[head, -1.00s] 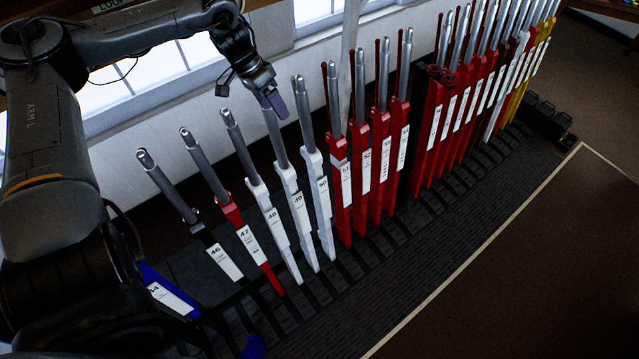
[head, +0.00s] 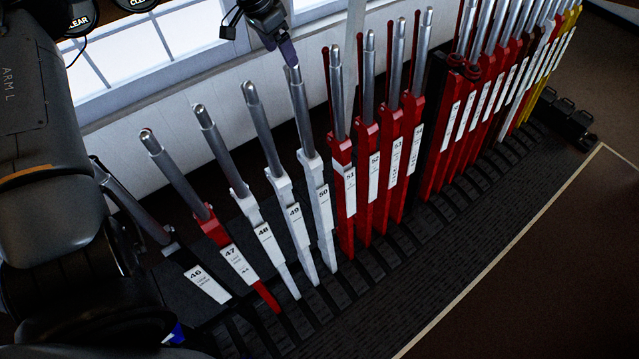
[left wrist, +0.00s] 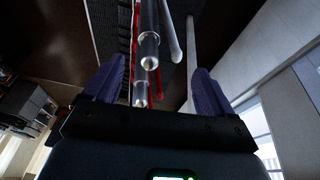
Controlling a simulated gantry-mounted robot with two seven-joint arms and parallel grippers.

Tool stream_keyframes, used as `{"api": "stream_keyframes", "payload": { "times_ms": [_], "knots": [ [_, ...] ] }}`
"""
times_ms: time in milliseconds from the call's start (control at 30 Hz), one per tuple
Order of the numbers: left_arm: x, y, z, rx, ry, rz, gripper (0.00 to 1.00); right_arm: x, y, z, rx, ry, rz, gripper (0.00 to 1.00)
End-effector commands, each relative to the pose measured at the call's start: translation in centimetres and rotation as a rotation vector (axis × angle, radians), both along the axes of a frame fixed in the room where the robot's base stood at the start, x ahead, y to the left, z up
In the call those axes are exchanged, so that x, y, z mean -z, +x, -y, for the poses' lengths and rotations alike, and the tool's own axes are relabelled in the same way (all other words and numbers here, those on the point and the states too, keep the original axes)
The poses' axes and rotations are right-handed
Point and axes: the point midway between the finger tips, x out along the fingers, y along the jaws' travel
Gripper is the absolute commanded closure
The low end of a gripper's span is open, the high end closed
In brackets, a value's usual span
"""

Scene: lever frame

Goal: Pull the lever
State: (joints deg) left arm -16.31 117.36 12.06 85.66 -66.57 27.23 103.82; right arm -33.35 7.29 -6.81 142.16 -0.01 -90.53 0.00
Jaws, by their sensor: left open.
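A row of upright levers with steel handles stands in a frame. The white lever 50 (head: 299,110) is in the middle left of the head view, with white lever 49 (head: 263,125) to its left and red lever 51 (head: 337,95) to its right. My left gripper (head: 288,50) is at the top of lever 50's handle; I cannot tell whether it touches. In the left wrist view, my open left gripper (left wrist: 155,92) has purple fingers spread wide. Steel handle ends (left wrist: 148,50) show between and beyond them, and nothing is gripped. My right gripper is not in view.
Red lever 47 (head: 212,228) and white lever 48 (head: 240,190) stand left, more red levers (head: 470,110) right. A window (head: 150,60) and white wall lie behind. The dark ribbed floor plate (head: 430,240) in front is clear.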

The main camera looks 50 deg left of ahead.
Motion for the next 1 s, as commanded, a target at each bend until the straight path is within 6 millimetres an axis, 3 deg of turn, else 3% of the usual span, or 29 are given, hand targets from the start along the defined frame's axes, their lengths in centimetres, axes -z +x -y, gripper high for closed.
{"api": "stream_keyframes", "payload": {
  "times_ms": [200, 500, 1000],
  "knots": [
    [4.0, 1.1, 0.2, 0.001, -0.001, -0.005, 0.15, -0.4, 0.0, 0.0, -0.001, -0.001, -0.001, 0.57],
    [7.9, 2.3, 0.4, 0.0, 0.001, -0.003, 0.15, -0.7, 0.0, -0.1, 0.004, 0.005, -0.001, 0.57],
    [9.2, 2.8, 0.5, -0.001, 0.0, 0.0, 0.15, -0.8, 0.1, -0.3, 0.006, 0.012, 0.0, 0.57]
  ]
}}
